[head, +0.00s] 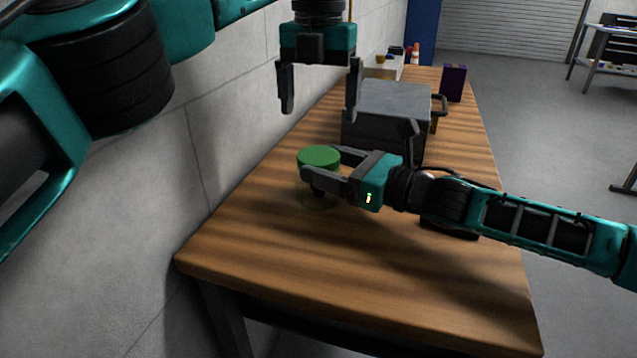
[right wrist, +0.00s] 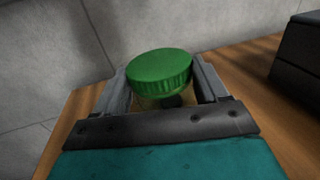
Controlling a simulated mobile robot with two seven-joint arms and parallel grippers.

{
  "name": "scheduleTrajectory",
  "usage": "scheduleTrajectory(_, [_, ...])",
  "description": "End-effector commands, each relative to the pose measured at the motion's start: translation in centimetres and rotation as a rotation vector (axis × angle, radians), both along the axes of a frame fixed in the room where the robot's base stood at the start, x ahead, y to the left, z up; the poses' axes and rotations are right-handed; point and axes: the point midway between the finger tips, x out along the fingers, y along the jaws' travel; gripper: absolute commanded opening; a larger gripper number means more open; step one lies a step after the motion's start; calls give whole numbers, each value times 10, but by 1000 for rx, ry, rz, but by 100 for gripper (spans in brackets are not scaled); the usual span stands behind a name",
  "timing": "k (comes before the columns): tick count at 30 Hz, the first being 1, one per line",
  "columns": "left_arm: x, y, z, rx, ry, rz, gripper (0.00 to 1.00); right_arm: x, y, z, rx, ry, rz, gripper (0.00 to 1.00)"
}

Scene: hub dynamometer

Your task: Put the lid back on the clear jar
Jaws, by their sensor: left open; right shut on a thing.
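The green lid (head: 319,155) sits level on top of the clear jar (head: 317,198), which stands on the wooden table. The jar is see-through and hard to make out. In the right wrist view the ribbed lid (right wrist: 160,68) shows above the fingers, with a little of the yellowish jar (right wrist: 148,103) below it. I cannot tell whether the lid is fully seated. My right gripper (head: 320,175) reaches in from the right and is shut on the jar just under the lid. My left gripper (head: 319,108) is open and empty, pointing down above and behind the lid.
A grey metal box (head: 388,108) with a handle stands on the table (head: 300,275) behind my right gripper. A purple box (head: 453,83) and a pale bin (head: 383,68) are farther back. A wall (head: 222,105) runs along the left. The table's front is clear.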

Motion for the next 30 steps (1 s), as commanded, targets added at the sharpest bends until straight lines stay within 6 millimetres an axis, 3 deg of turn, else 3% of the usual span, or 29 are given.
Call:
scheduleTrajectory(18, [0,1,-73,0,2,3,94,0,0,-3,-4,3,-2,0])
scheduleTrajectory(30, [0,1,-79,0,1,3,94,0,0,-3,-5,4,-2,0])
